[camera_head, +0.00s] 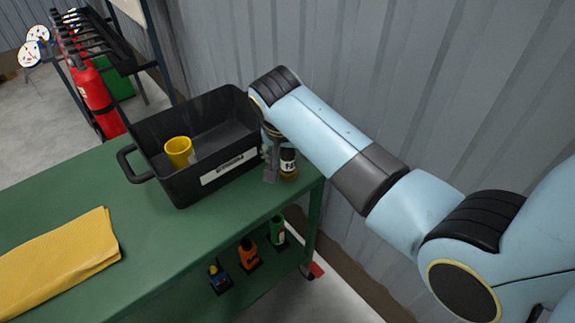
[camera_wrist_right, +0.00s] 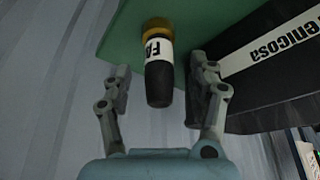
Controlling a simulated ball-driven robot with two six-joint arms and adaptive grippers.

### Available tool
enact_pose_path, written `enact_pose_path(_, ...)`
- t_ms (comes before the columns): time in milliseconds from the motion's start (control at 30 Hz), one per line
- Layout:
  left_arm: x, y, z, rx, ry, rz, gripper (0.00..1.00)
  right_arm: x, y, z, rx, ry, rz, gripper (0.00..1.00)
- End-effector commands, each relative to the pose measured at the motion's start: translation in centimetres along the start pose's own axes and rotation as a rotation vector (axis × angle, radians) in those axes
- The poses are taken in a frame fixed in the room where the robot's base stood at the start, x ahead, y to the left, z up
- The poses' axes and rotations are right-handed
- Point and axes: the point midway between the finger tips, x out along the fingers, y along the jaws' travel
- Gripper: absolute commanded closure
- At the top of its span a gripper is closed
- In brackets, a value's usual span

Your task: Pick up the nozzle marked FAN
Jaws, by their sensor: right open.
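The nozzle marked FAN (camera_head: 288,163) stands at the right end of the green bench, close beside the black bin. In the right wrist view the nozzle (camera_wrist_right: 158,70) has a black body, a white band with "FA" readable and a yellow-brown base. My right gripper (camera_head: 272,165) is over the bench end and partly hides the nozzle in the head view. In the wrist view its two fingers (camera_wrist_right: 160,85) are apart, one on each side of the nozzle, with gaps visible. My left gripper is not in view.
The black bin (camera_head: 182,192) with a yellow cup (camera_head: 179,152) inside sits on the green bench (camera_head: 150,255), its wall close to the right gripper. A folded yellow cloth (camera_head: 58,252) lies at left. Several nozzles, one orange (camera_head: 248,252), are on a lower shelf. A corrugated wall is behind.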

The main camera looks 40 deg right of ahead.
Motion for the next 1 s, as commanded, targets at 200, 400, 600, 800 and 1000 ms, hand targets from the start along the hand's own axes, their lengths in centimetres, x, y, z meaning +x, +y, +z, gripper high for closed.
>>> enact_pose_path(200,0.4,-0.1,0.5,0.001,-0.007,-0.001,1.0,2.9,0.1,-0.2,0.0,-0.001,0.002,0.41)
enact_pose_path(400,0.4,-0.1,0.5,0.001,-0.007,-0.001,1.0,3.1,0.1,-0.3,0.001,0.0,0.0,0.41)
enact_pose_path(600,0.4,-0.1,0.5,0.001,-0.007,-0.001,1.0,3.1,0.1,-0.3,0.0,0.0,0.0,0.6)
enact_pose_path(800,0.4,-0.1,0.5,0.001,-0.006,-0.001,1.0,3.0,0.1,-0.3,0.0,0.0,0.0,0.87)
enact_pose_path(1000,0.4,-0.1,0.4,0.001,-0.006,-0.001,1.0,3.0,0.1,-0.3,0.0,0.001,0.0,1.0)
